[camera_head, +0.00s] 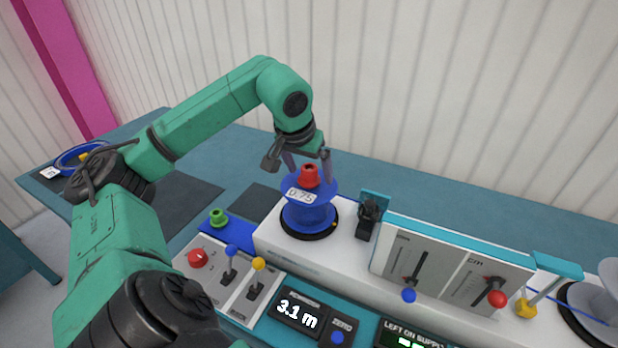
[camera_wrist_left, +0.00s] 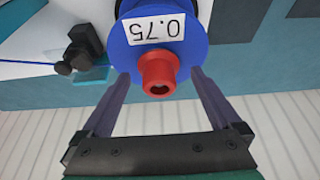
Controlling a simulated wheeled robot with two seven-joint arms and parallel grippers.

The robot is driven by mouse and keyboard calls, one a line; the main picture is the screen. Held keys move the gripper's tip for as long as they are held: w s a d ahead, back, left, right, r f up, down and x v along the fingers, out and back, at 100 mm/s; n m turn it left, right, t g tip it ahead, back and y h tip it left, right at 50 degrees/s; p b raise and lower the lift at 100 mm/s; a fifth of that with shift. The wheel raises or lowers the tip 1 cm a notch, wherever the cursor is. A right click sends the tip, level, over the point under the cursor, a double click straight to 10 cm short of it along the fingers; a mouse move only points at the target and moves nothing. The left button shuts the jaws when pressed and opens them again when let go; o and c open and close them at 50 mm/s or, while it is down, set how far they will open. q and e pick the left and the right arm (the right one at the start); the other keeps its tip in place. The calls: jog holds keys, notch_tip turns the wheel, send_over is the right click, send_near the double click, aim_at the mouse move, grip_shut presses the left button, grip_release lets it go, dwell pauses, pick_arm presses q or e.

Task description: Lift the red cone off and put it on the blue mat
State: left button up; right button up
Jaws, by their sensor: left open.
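The red cone (camera_head: 309,175) stands upright on top of the blue reel (camera_head: 308,214), which carries a label reading 0.75. My left gripper (camera_head: 308,160) is over the reel with its fingers open on either side of the cone. In the left wrist view the cone (camera_wrist_left: 158,73) lies between the two spread fingers, with a gap on each side. The blue mat (camera_head: 234,234) lies left of the reel's white base, with a green cone (camera_head: 218,217) on its far left part. My right gripper is not in view.
A control panel with a red button (camera_head: 198,258) and levers stands in front. A black guide (camera_head: 368,216) and a slider panel (camera_head: 450,272) stand right of the reel. A grey reel (camera_head: 606,290) is at far right. A dark mat (camera_head: 182,196) lies bare at left.

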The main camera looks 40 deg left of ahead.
pick_arm(q)
jog(key=c, duration=1.4)
notch_tip(320, 180, up, 20)
jog(key=p, duration=1.1)
jog(key=shift+r, duration=0.1)
jog(key=shift+c, duration=0.2)
jog(key=o, duration=0.4)
jog(key=c, duration=0.4)
jog(key=shift+p, duration=0.35)
